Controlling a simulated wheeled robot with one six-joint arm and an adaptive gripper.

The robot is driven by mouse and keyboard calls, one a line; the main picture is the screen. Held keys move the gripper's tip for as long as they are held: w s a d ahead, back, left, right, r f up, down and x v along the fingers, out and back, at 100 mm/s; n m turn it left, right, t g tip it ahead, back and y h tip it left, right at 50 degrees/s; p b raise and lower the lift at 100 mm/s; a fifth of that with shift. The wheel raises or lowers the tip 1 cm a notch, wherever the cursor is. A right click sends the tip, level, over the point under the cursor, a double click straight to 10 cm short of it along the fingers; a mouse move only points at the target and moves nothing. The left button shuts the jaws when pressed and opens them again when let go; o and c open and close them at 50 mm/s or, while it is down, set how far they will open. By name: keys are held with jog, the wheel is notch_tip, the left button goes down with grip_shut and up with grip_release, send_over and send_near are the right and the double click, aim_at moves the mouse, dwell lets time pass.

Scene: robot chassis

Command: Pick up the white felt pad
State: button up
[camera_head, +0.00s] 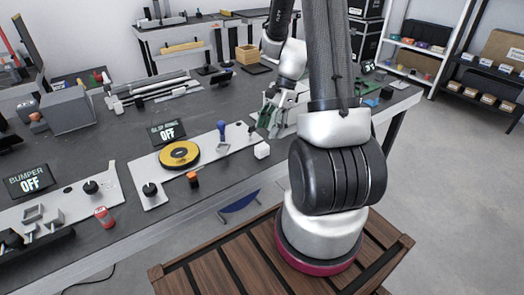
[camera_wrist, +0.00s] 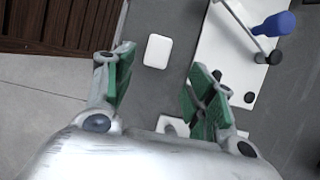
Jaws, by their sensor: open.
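The white felt pad (camera_wrist: 157,51) looks like a small white rounded square on the dark tabletop in the wrist view. In the head view the pad (camera_head: 262,151) lies near the table's front edge, beside a light panel. My gripper (camera_wrist: 160,76) is open, with its two green-padded fingers apart and nothing between them. In the wrist view the pad shows just past the fingertips, between their lines and nearer the left finger. In the head view my gripper (camera_head: 270,119) is above and behind the pad, apart from it.
A light panel (camera_wrist: 213,60) with a blue-handled part (camera_wrist: 275,24) lies right of the pad. The table edge is close to the pad.

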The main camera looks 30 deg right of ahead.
aim_at(262, 145)
jog(key=x, duration=0.7)
jog(key=shift+s+a, duration=0.3)
jog(key=shift+a, duration=0.1)
jog(key=c, duration=1.2)
notch_tip(262, 145, up, 10)
jog(key=shift+r, duration=0.1)
jog(key=o, duration=0.6)
jog(key=c, duration=0.4)
